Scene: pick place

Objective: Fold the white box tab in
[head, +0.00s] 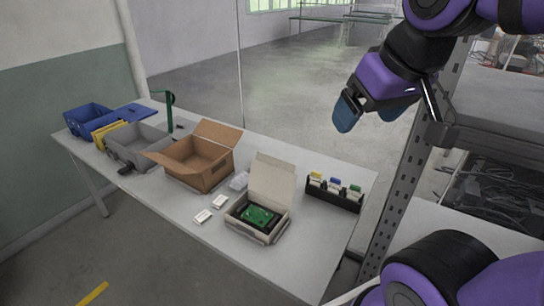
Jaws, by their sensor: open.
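The white box (270,228) stands on the table near its right end. Its tall lid flap (271,183) stands up at the back, and a green circuit board (260,215) lies inside on dark material. The tab cannot be told apart clearly at this size. My gripper (366,116) is open and empty, high above the table's right end and to the upper right of the white box. It touches nothing.
On the table (310,262) are an open cardboard box (198,172), a grey bin (133,151), a blue bin (88,121), small white packs (203,216) and a black rack (334,198) with coloured items. A metal shelf post (407,190) stands at right. The table's front right is clear.

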